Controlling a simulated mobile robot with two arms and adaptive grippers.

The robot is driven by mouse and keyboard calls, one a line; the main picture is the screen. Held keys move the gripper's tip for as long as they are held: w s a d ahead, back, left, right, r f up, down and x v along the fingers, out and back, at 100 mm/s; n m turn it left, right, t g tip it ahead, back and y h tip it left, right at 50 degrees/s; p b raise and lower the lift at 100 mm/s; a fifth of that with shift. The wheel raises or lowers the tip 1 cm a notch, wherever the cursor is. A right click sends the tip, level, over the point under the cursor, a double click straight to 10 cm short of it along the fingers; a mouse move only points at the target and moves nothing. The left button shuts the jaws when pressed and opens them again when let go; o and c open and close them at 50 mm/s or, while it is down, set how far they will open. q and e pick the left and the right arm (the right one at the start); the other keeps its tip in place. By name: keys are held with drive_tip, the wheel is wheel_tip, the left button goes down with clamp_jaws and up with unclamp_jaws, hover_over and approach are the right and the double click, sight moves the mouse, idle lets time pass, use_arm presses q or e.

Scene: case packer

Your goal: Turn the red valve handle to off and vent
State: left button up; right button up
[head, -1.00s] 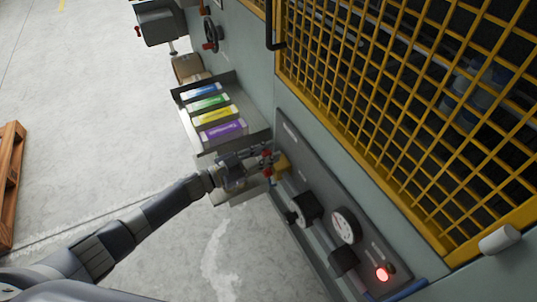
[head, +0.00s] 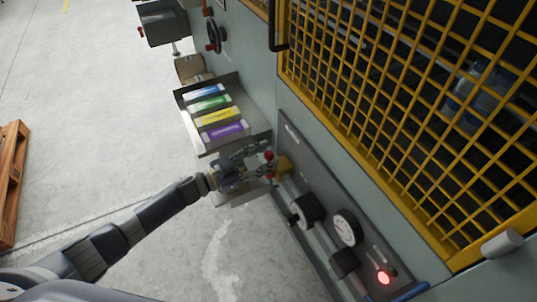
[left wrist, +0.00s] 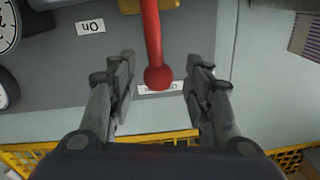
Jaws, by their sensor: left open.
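The red valve handle (head: 269,156) sits by the yellow valve body (head: 284,166) at the upper end of the grey panel. In the left wrist view the red handle (left wrist: 152,35) runs down from the top and ends in a red ball over a white label (left wrist: 172,88). The ball hides part of that label's text. An "On" label (left wrist: 91,27) is upside down to the left, away from the handle. My left gripper (left wrist: 160,72) is open, one finger on each side of the ball, with gaps on both sides. It also shows in the head view (head: 262,163). My right gripper is not seen.
The panel (head: 318,212) carries a black regulator, a gauge (head: 346,228) and a lit red lamp (head: 384,278). A tray (head: 247,113) of coloured cartons is just beyond my left gripper. A yellow mesh guard (head: 400,120) stands right.

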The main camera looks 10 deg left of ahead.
use_arm(q)
drive_tip(key=v, duration=1)
drive_tip(key=shift+s+a+f, duration=0.1)
drive_tip(key=shift+a, duration=0.05)
drive_tip(key=a+f+n+t+y+b, duration=0.1)
drive_tip(key=a+f+n+y, duration=0.25)
drive_tip(key=f, duration=0.45)
drive_tip(key=a+f+n+t+y+b, duration=0.15)
drive_tip(key=f+y, duration=0.25)
drive_tip(key=f, duration=0.5)
drive_tip(key=s+a+f+n+g+y, duration=0.1)
drive_tip(key=s+a+f+g+y, duration=0.1)
drive_tip(key=s+f, duration=0.45)
drive_tip(key=s+a+f+n+g+y, duration=0.2)
drive_tip(key=s+f, duration=0.2)
drive_tip(key=f, duration=0.5)
drive_tip(key=s+d+f+g+y, duration=0.1)
drive_tip(key=s+f+g, duration=0.1)
drive_tip(key=s+f, duration=0.4)
drive_tip(key=s+d+f+n+g+b, duration=0.1)
drive_tip(key=s+f+g, duration=0.2)
drive_tip(key=s, duration=1.4)
drive_tip(key=s+d+f+n+g+y+b, duration=0.1)
drive_tip(key=s+d+f+g, duration=0.1)
drive_tip(key=s+f, duration=0.7)
drive_tip(key=shift+s+g+y, duration=0.35)
drive_tip(key=shift+s+g, duration=0.4)
drive_tip(key=shift+s, duration=0.5)
